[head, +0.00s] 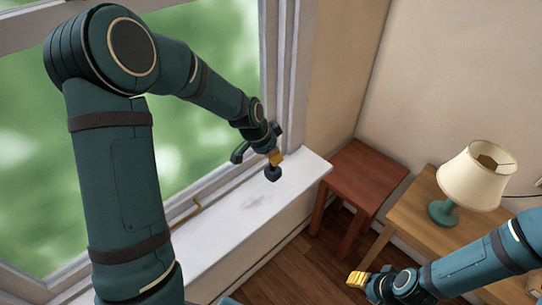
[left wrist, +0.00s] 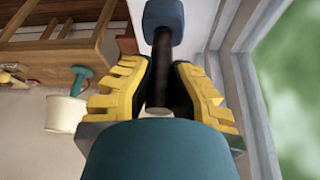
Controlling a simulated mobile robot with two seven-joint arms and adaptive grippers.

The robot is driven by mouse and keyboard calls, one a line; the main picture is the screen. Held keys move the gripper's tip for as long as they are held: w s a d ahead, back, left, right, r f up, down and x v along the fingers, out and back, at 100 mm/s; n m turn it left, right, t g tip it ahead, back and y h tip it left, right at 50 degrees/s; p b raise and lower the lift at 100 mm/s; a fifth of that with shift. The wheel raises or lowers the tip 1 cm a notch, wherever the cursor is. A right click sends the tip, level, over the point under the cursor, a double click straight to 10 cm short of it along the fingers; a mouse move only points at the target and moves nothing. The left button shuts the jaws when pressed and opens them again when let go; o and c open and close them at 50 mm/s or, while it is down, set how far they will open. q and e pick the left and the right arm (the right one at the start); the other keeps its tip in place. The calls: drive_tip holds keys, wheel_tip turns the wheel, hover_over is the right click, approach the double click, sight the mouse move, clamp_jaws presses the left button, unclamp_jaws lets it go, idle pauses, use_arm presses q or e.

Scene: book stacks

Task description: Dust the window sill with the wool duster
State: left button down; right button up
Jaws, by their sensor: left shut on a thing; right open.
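The white window sill (head: 225,222) runs below the window, with a faint grey smudge on its top. My left gripper (head: 276,158) is over the sill's far right end, shut on the dark handle of the wool duster. The duster's dark blue head (head: 272,173) hangs just below the fingers; I cannot tell whether it touches the sill. In the left wrist view the yellow fingers (left wrist: 160,88) flank the duster's dark handle, with its blue-grey head (left wrist: 163,20) beyond. My right gripper (head: 358,280) is open and empty over the floor at the lower right.
A red-brown stool (head: 362,180) stands beyond the sill's right end. A wooden table (head: 412,217) holds a cream lamp (head: 478,176) with a teal base. A brass window latch (head: 185,213) lies along the frame. Wooden floor (head: 290,272) shows between sill and table.

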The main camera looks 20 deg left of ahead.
use_arm(q)
drive_tip(key=shift+a+r, duration=0.2)
drive_tip(key=shift+a, duration=0.05)
drive_tip(key=shift+f, duration=0.15)
use_arm(e)
drive_tip(key=shift+a, duration=0.3)
